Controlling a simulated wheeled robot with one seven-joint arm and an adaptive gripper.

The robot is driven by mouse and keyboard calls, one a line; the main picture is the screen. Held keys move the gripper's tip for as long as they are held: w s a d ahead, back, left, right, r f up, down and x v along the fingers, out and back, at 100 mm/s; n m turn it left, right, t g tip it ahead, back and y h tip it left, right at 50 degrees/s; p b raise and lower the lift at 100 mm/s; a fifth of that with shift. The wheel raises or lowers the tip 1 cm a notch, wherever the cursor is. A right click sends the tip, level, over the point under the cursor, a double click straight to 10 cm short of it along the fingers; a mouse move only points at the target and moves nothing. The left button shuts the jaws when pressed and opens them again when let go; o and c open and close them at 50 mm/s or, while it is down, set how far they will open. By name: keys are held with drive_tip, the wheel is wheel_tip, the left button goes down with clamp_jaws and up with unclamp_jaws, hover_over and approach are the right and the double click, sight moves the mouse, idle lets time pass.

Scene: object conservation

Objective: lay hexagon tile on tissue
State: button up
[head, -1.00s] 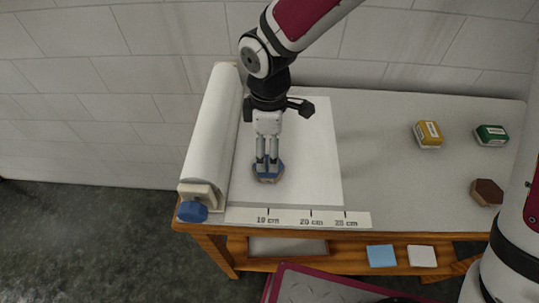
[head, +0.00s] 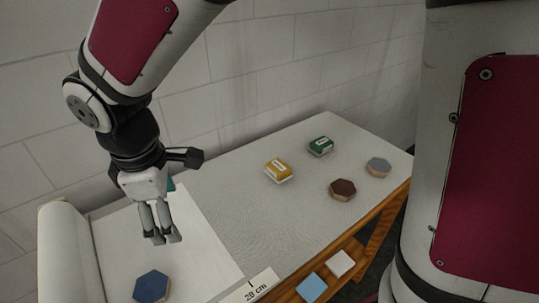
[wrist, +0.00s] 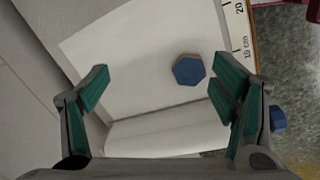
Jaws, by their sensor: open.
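A blue hexagon tile (head: 152,286) with a wooden edge lies flat on the white tissue sheet (head: 205,240) near the roll. In the wrist view the blue tile (wrist: 188,70) lies on the tissue (wrist: 120,60), with bare sheet around it. My gripper (head: 160,238) is above the tissue, apart from the tile, open and empty. In the wrist view the fingers of my gripper (wrist: 160,80) are spread wide. A brown hexagon tile (head: 342,189) and a grey hexagon tile (head: 378,167) lie on the right part of the table.
The tissue roll (head: 68,255) is at the left. A yellow box (head: 278,170) and a green box (head: 321,146) stand toward the back of the table (head: 235,190). A ruler strip (head: 250,288) runs along the front. Blue (head: 312,288) and white (head: 341,263) squares lie on a lower shelf.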

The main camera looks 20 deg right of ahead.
drive_tip(key=s+d+r+m+t, duration=0.2)
drive_tip(key=s+d+r+m, duration=0.3)
drive_tip(key=d+m, duration=0.3)
drive_tip(key=s+d+r+m+t, duration=0.2)
drive_tip(key=s+d+r+m, duration=0.4)
drive_tip(key=d, duration=0.7)
drive_tip(key=shift+d+r+m, duration=0.15)
drive_tip(key=shift+r+m, duration=0.35)
drive_tip(key=shift+m, duration=0.4)
